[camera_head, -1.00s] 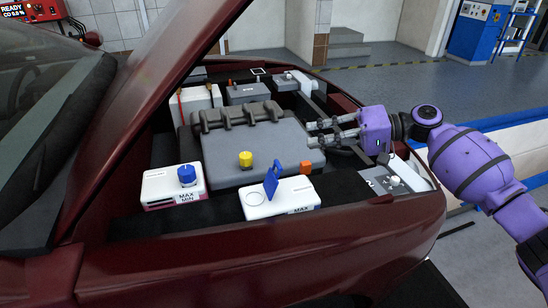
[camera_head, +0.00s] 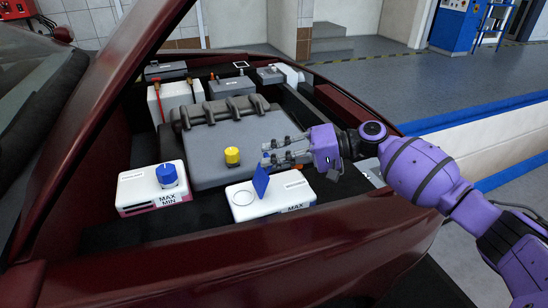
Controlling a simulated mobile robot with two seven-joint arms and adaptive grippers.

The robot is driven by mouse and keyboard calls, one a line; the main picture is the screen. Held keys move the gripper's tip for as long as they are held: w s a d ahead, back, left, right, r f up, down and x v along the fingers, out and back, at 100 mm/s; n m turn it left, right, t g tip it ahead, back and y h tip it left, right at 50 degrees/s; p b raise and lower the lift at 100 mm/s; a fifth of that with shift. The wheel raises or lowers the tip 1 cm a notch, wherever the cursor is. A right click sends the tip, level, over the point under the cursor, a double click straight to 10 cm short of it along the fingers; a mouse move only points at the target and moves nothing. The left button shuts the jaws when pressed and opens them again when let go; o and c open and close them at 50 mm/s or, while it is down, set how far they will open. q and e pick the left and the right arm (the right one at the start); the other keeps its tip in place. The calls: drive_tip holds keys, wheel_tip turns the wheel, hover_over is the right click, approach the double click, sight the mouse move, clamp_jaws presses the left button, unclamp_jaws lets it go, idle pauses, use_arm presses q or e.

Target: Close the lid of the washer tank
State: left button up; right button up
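The washer tank (camera_head: 282,198) is a white box with a MAX mark at the front right of the engine bay. Its blue lid (camera_head: 261,180) stands up, open, beside the round filler opening (camera_head: 243,198). My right gripper (camera_head: 268,157) is just above and behind the lid, its grey fingers pointing left over the engine cover. The fingers look spread apart with nothing between them. Whether a finger touches the lid I cannot tell. My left gripper is not in view.
A second white tank (camera_head: 150,192) with a blue cap stands to the left. The grey engine cover (camera_head: 205,160) with a yellow cap (camera_head: 232,156) lies behind. The raised dark red hood (camera_head: 130,60) slopes at the left, and the car's front edge (camera_head: 230,245) runs nearer me.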

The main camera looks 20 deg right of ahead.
clamp_jaws()
drive_tip(key=shift+a, duration=0.1)
idle(0.3)
